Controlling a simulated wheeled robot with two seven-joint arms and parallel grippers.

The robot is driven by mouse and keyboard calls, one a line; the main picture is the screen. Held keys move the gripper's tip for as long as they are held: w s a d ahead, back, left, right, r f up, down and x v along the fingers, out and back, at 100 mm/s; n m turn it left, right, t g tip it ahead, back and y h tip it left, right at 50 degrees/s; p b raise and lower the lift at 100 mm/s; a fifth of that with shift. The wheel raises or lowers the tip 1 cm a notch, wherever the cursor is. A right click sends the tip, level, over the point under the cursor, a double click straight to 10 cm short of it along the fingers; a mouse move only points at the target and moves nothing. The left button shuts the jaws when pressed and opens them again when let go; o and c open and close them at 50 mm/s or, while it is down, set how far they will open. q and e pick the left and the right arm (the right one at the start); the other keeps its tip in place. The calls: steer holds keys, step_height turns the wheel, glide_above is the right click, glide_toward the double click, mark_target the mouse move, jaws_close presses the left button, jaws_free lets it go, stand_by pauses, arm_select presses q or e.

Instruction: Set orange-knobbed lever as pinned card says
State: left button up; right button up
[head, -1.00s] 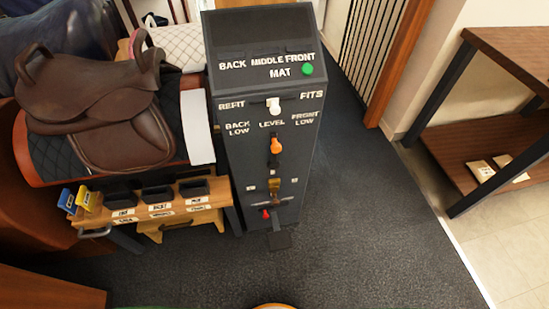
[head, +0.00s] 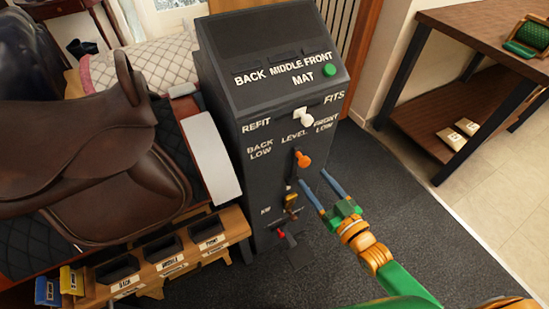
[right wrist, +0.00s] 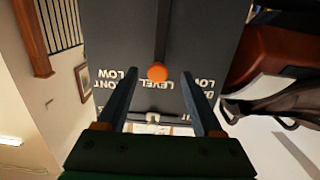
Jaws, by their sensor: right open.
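The orange-knobbed lever (head: 303,158) stands on the front of the dark cabinet (head: 255,190), below the LEVEL label, with BACK LOW to its left and FRONT LOW to its right. My right gripper (head: 314,180) is open and empty just to the right of and below the knob. In the right wrist view, which shows the labels upside down, the orange knob (right wrist: 157,72) appears between the two finger ends of my right gripper (right wrist: 159,82). I see no contact. My left gripper is not in view. I cannot make out a pinned card.
A white-knobbed lever (head: 304,117) sits above, between REFIT and FITS. A green button (head: 330,70) is on the sloped top. A red-tipped lever (head: 281,234) is low down. A brown saddle (head: 100,165) and a wooden bench with bins (head: 225,222) stand left. Carpet at right is clear.

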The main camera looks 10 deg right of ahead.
mark_target(306, 164)
steer(key=shift+w+a+r+t+y, duration=0.15)
steer(key=shift+w+a+r, duration=0.1)
steer(key=shift+r, duration=0.15)
steer(key=shift+w+a+r+t+y, duration=0.15)
steer(key=shift+a+r, duration=0.1)
steer(key=shift+r, duration=0.15)
steer(key=x, duration=0.3)
steer(key=d+x, duration=0.1)
steer(key=x, duration=0.2)
steer(key=shift+w+d, duration=0.1)
steer(key=shift+w, duration=0.05)
steer(key=shift+c, duration=0.6)
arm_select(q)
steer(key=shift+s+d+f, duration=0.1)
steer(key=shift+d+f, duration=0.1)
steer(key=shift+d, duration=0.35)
arm_select(e)
jaws_close()
